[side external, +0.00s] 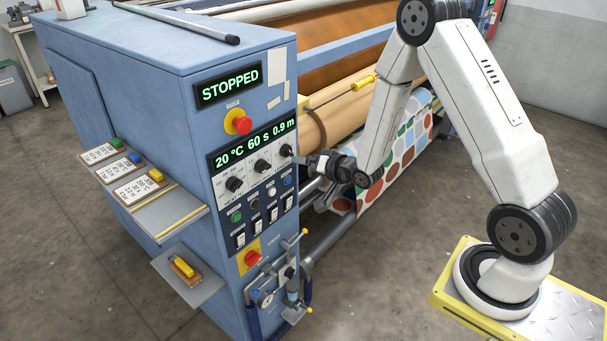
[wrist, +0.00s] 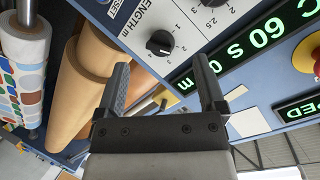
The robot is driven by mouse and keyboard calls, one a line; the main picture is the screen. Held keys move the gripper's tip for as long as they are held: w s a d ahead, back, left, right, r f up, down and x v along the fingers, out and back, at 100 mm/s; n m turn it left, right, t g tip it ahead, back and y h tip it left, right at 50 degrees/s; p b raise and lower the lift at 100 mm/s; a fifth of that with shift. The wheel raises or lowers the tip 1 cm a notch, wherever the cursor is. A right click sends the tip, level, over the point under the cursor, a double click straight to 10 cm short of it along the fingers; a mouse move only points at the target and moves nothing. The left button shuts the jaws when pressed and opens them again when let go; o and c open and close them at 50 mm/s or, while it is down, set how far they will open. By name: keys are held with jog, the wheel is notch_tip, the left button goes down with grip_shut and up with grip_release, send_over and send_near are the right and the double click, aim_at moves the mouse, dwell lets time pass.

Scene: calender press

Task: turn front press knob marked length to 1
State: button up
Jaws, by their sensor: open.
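The length knob (wrist: 160,42) is a black round knob on the white dial panel in the wrist view, beside the printed word LENGTH m and several scale numbers. It is the rightmost of three dark knobs in the side view, at this spot (side external: 286,150). The display (side external: 252,144) above the knobs reads 20 °C, 60 s, 0.9 m. My gripper (wrist: 161,63) is open and empty, its fingers to either side of the length knob in the wrist picture. In the side view my gripper (side external: 305,161) is close to the knob; whether it touches is unclear.
A sign (side external: 228,86) reads STOPPED. A red button (side external: 242,124) is above the display. Small buttons and switches (side external: 257,212) sit below the knobs. Orange-brown rollers (side external: 335,112) and patterned fabric (side external: 372,190) are beside the panel, close to my arm.

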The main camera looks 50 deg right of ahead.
aim_at(292, 153)
jog(key=shift+s+d+f+m+t, duration=0.1)
jog(key=shift+d+f+m+t, duration=0.2)
jog(key=shift+d+m+t, duration=0.5)
jog(key=shift+s+d+f+m+t, duration=0.1)
jog(key=shift+d+f+m+t, duration=0.3)
jog(key=shift+m+t, duration=0.55)
jog(key=shift+w+r, duration=0.1)
jog(key=shift+w, duration=0.05)
jog(key=shift+w, duration=3.8)
grip_shut()
